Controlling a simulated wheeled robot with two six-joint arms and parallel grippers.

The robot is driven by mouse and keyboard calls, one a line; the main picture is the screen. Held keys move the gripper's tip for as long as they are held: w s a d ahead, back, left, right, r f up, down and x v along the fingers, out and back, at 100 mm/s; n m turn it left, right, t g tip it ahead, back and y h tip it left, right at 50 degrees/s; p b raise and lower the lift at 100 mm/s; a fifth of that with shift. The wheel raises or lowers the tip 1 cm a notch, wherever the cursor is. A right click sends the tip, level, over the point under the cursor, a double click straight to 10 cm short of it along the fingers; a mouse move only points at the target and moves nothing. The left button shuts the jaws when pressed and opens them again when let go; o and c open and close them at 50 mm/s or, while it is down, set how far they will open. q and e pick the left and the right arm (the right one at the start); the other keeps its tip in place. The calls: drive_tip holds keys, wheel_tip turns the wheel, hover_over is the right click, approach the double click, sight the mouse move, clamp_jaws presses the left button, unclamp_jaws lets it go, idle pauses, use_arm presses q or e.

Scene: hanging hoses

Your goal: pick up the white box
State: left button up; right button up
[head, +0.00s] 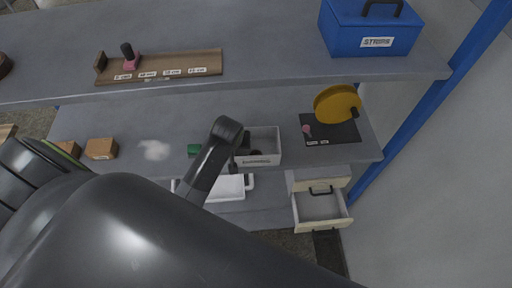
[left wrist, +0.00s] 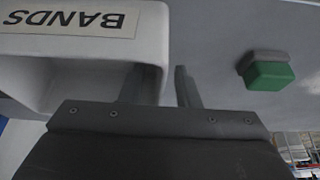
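The white box (head: 262,141) is an open, light grey-white bin with a label on its front, on the lower shelf in the head view. In the left wrist view the white box (left wrist: 70,55) fills the upper left, its "BANDS" label upside down. My left gripper (left wrist: 158,88) is at the box's side wall, with one finger on each side of the wall's edge. A gap shows between the fingers, and I cannot see firm contact. In the head view my left arm hides part of the box's left side. My right gripper is in neither view.
A green block (head: 194,150) lies left of the box. A black mat (head: 333,134) with a yellow reel (head: 337,103) lies to the right. The upper shelf (head: 270,45) overhangs behind. A drawer (head: 321,209) stands open below right, and a white tray (head: 229,187) sits below.

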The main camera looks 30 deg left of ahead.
use_arm(q)
drive_tip(key=shift+c, duration=0.3)
clamp_jaws()
idle(0.3)
